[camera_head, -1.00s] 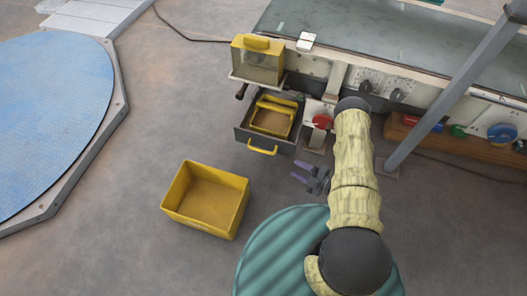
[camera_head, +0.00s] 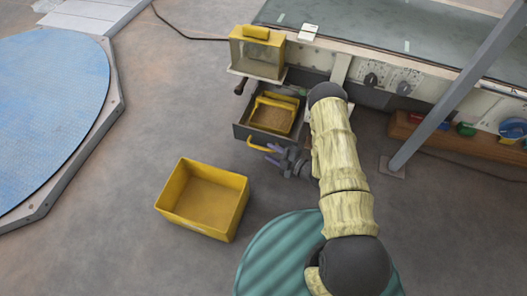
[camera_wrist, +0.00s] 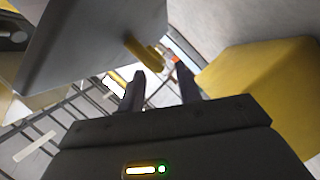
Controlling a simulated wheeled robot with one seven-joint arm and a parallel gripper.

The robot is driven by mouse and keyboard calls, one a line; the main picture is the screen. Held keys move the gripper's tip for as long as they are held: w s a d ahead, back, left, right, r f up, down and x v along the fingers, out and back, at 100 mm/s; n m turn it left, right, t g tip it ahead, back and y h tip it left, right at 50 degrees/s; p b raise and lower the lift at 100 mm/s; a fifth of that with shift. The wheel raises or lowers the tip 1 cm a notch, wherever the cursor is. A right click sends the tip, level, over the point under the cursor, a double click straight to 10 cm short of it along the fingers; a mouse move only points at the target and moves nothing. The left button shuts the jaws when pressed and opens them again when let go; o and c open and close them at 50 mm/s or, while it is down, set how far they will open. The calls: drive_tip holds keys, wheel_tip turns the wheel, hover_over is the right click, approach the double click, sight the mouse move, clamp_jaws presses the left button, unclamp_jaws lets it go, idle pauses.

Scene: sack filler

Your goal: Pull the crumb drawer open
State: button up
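The crumb drawer (camera_head: 242,132) is a dark grey box standing out from under the machine, with a yellow-rimmed tray (camera_head: 278,128) of brown crumbs inside. Its yellow handle (camera_head: 258,146) is on the front face. My gripper (camera_head: 272,156) is just at the right end of the handle. In the wrist view, my gripper (camera_wrist: 158,84) has its two dark fingers apart with nothing clamped between them. The handle (camera_wrist: 143,53) appears just beyond the fingertips, on the grey drawer front (camera_wrist: 85,50). Whether a finger touches the handle cannot be told.
An empty yellow bin (camera_head: 172,194) stands on the floor in front of the drawer. A yellow hopper box (camera_head: 257,58) is above the drawer. A grey slanted post (camera_head: 450,95) and wooden beam (camera_head: 450,142) are to the right. A round blue platform (camera_head: 50,110) is at left.

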sight(263, 148)
drive_tip(key=shift+b+x, duration=0.85)
drive_tip(key=shift+x, duration=1.5)
clamp_jaws()
